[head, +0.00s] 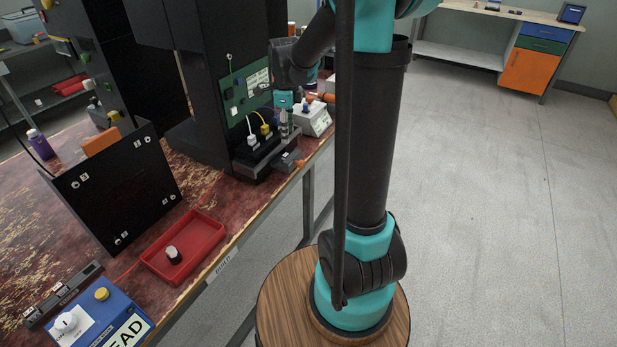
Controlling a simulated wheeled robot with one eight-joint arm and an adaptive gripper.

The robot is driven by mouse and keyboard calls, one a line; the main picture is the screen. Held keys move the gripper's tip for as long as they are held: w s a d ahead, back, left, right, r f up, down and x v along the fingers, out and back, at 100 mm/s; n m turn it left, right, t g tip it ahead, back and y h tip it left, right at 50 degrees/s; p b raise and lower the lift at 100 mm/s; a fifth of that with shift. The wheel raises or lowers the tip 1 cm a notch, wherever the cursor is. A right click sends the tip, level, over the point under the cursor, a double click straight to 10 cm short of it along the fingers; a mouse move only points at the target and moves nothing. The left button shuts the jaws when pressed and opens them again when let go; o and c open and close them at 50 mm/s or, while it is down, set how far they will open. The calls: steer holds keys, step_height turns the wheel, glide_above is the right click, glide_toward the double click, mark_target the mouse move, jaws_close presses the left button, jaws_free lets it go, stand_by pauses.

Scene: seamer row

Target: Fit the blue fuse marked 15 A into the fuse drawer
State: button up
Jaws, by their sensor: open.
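My gripper (287,128) is small and partly hidden in the head view. It points down beside the black machine with the green panel, above a low dark block (286,161) at the machine's foot. It is open, and I see nothing held in it. The dark block may be the fuse drawer, but it is too small to be sure. I cannot make out a blue fuse or a 15 A marking. A small blue part (306,106) shows on a white device to the right of my gripper, too small to identify.
The black machine's green panel (250,90) stands close to my gripper, with white and yellow plugs (259,135) below it. A red tray (185,248) holds a round knob-like part. A black plate (118,190) and a blue control box (100,312) stand nearer. The floor at right is clear.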

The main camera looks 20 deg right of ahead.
steer(key=s+d+f+n+t, duration=0.1)
steer(key=s+f+n, duration=0.3)
steer(key=s+n, duration=0.6)
steer(key=s+d+f+n+t, duration=0.2)
steer(key=s+f+n, duration=0.2)
steer(key=s+n, duration=0.7)
steer(key=shift+s+n+t, duration=0.3)
steer(key=shift+n, duration=0.7)
steer(key=shift+d+f, duration=0.1)
steer(key=shift+c, duration=0.3)
